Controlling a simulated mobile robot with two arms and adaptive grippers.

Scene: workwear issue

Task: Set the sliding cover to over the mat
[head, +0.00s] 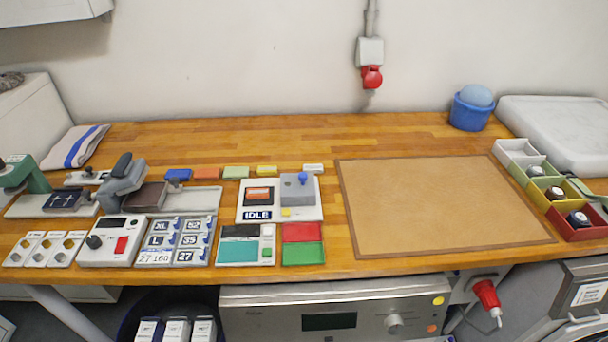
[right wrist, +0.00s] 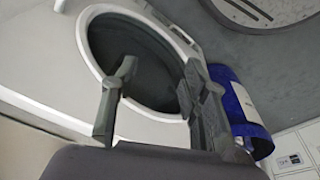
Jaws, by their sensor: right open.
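A grey square cover with a blue knob (head: 297,188) sits on the right half of a white panel (head: 254,188). An orange and dark block (head: 259,195) is beside it on the left, above an "IDLE" label (head: 257,215). A large tan mat (head: 450,200) with a brown border lies flat on the bench to the right, bare and apart from the panel. My right gripper (right wrist: 158,80) shows only in the right wrist view, open and empty, away from the bench top. My left gripper is not in view.
Left of the panel are label tiles (head: 176,240), a control box (head: 112,242) and presses (head: 123,183). Red and green trays (head: 302,243) lie in front. Coloured bins (head: 560,195) and a blue tub (head: 470,112) stand right. The right wrist view shows a round opening (right wrist: 145,60) and a blue container (right wrist: 238,105).

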